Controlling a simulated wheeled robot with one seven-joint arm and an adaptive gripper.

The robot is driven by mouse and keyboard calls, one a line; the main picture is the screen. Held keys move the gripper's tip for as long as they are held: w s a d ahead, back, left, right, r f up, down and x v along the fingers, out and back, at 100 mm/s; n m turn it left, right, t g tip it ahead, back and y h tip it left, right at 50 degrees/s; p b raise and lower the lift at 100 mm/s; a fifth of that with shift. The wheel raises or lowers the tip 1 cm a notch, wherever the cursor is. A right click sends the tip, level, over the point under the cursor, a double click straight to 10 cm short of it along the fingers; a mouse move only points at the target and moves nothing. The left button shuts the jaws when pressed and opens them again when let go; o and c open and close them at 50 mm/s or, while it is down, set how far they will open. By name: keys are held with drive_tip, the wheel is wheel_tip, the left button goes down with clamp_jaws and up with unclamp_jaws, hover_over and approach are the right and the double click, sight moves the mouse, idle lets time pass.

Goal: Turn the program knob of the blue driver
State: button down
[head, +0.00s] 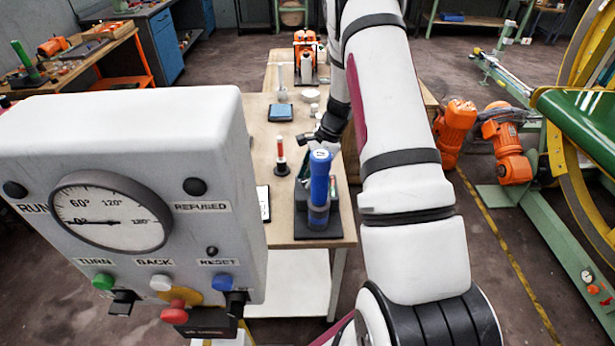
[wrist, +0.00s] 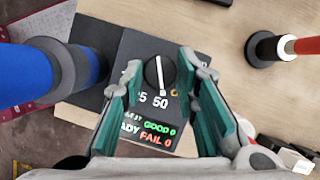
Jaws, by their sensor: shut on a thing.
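The blue driver (head: 319,180) stands upright in a dark stand at the near end of the bench. In the wrist view its blue body (wrist: 25,76) is at the left. The program knob (wrist: 158,72), black with a white pointer line, sits on a dark panel (wrist: 105,45) beside it. My gripper (wrist: 159,76) has its green-lined fingers on either side of the knob, shut on it. The number 50 shows below the knob, and other marks are partly hidden by the fingers. The panel's display reads GOOD 0 and FAIL 0. The knob is not visible in the head view.
A red-topped tool (head: 281,155) stands on a black round base near the driver; it also shows at the right in the wrist view (wrist: 266,48). A blue pad (head: 281,112) lies farther back. A grey control box (head: 150,150) with a dial fills the left foreground.

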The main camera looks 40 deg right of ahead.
drive_tip(key=n+b, duration=0.1)
drive_tip(key=n+g+b, duration=0.1)
drive_tip(key=n, duration=0.1)
drive_tip(key=shift+w+f+n+b, duration=0.1)
drive_tip(key=shift+w+n+b, duration=0.15)
drive_tip(key=shift+n+b, duration=0.15)
drive_tip(key=shift+n+g+b, duration=0.7)
drive_tip(key=shift+n+b, duration=0.05)
drive_tip(key=shift+n, duration=0.65)
drive_tip(key=c, duration=1.2)
unclamp_jaws()
drive_tip(key=shift+c, duration=0.2)
drive_tip(key=v, duration=1.2)
drive_tip(key=shift+w+a, duration=0.1)
